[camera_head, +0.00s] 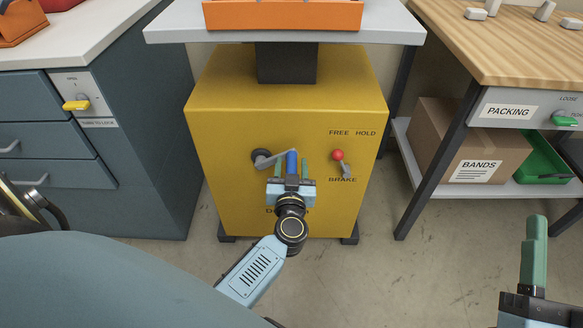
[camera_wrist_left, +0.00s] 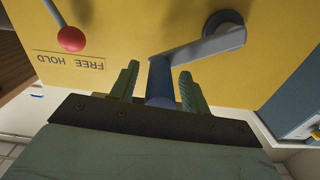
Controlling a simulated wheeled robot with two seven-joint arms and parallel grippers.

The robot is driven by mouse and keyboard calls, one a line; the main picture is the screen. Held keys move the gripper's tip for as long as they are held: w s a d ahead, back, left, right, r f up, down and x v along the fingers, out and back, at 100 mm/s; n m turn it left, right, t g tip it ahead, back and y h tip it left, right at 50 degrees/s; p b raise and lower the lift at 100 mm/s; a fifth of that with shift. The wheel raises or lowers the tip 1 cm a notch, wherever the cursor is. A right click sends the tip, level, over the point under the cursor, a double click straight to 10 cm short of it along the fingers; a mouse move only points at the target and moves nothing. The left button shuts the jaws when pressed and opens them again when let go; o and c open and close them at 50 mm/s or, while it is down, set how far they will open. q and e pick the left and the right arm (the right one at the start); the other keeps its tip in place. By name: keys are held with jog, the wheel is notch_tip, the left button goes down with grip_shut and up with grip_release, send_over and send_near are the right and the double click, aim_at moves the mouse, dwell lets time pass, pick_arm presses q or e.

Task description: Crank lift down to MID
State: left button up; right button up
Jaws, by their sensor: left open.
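The lift is a yellow cabinet (camera_head: 225,125) with a dark column (camera_head: 286,62) under a grey platform (camera_head: 385,25). Its grey crank arm (camera_head: 272,159) points right from a dark hub, with a blue handle (camera_head: 291,158) at its end. My left gripper (camera_head: 291,163) is open around the blue handle, a green finger on either side; the left wrist view shows gaps beside the handle (camera_wrist_left: 160,82). The red-knobbed brake lever (camera_head: 338,155) leans left, towards FREE. A lower label is partly hidden by my gripper. My right gripper (camera_head: 535,245) is at the lower right, partly out of frame.
An orange tray (camera_head: 282,16) sits on the platform. Blue-grey drawers (camera_head: 35,142) with a yellow latch (camera_head: 76,105) stand left. A wooden-topped packing bench (camera_head: 500,50) stands right, with a cardboard box (camera_head: 440,125) and green bin (camera_head: 543,160) below. The floor before the lift is clear.

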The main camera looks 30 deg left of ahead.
pick_arm(q)
jog(key=shift+c, duration=0.4)
grip_shut()
